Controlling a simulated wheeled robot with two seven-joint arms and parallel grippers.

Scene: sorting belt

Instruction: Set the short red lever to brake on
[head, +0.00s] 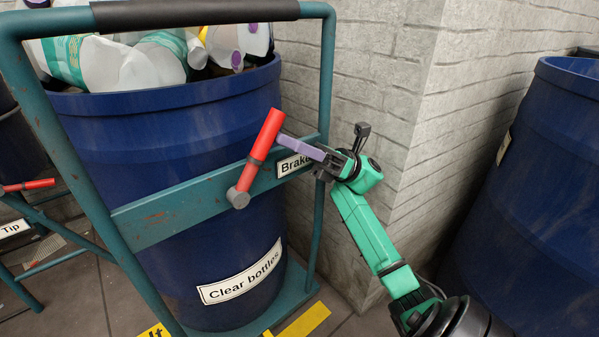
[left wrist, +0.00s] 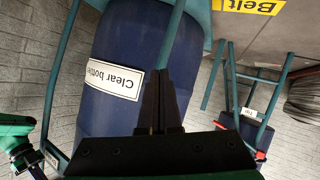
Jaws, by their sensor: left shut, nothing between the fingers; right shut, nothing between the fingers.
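The short red lever (head: 262,140) sits on a grey pivot on the teal crossbar (head: 185,208) of the bin trolley. It points up and leans to the right. A white label reading "Brake" (head: 291,165) is on the crossbar to its right, its end hidden behind my right gripper. My right gripper (head: 283,140) is shut, its purple fingers reaching from the right to the lever's right side near mid-length. I cannot tell whether they touch it. My left gripper (left wrist: 157,73) shows only in the left wrist view, shut and empty, in front of the trolley.
A blue barrel (head: 180,150) labelled "Clear bottles" and full of plastic bottles stands on the trolley. A second trolley with a red lever (head: 28,185) and a "Tip" label is at the left. A brick wall (head: 365,70) and another blue barrel (head: 530,190) are at the right.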

